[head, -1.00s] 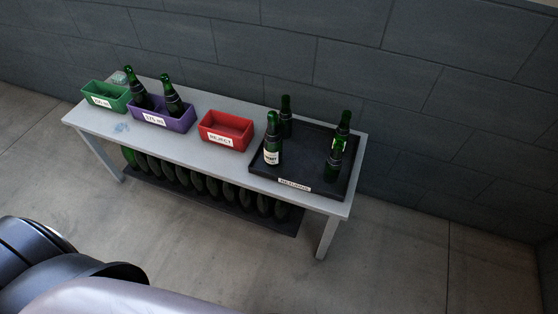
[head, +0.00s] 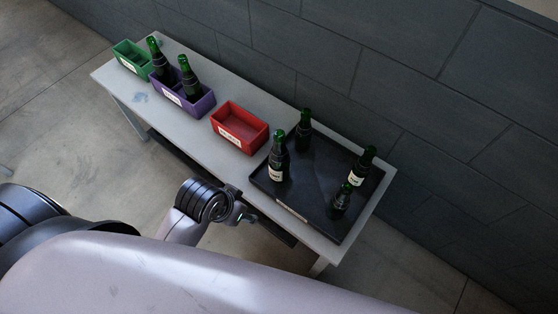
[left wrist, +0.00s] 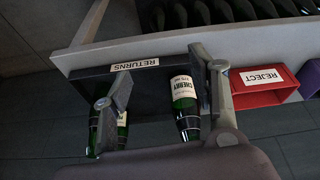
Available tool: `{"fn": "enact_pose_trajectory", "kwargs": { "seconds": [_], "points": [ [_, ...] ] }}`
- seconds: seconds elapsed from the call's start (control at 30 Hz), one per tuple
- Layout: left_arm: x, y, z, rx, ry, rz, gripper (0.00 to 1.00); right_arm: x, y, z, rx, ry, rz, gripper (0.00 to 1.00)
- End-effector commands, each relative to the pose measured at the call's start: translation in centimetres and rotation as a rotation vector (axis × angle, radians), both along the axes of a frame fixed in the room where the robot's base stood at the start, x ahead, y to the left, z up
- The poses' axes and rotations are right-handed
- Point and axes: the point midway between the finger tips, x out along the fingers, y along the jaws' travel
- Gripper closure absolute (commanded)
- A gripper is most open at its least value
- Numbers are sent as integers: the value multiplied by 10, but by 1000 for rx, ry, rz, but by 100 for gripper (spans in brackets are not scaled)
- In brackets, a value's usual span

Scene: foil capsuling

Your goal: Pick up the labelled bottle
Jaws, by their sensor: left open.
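A dark green bottle with a cream label (head: 277,163) stands upright at the left side of the black returns tray (head: 313,222). In the left wrist view, its label (left wrist: 182,86) faces the camera, with lettering upside down. A second bottle with a pale label (head: 362,167) stands at the tray's right; part of it shows at left in the wrist view (left wrist: 122,120). My left gripper (head: 243,214) is open and empty, short of the tray's front edge. In the left wrist view, the first bottle appears between its fingers (left wrist: 163,70), beyond them. My right gripper is out of view.
Two more dark bottles stand in the tray, one at the back (head: 304,128) and one at front right (head: 342,200). A red reject bin (head: 240,127) sits left of the tray. A purple bin (head: 183,97) holds two bottles beside a green bin (head: 133,58). Bottles lie under the table.

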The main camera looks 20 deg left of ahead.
Motion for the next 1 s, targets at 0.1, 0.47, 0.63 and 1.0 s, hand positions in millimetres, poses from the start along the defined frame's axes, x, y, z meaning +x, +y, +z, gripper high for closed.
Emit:
{"fn": "enact_pose_trajectory", "kwargs": {
  "seconds": [0.1,0.47,0.63,1.0],
  "points": [
    [23,-21,31,-34,-34,-111,46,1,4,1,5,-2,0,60],
    [84,-65,65,-61,-48,-444,46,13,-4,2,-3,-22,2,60],
    [127,-69,90,-14,-20,-651,46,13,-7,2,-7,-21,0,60],
    [195,-26,166,109,103,-881,46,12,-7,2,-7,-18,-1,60]
  ]
}}
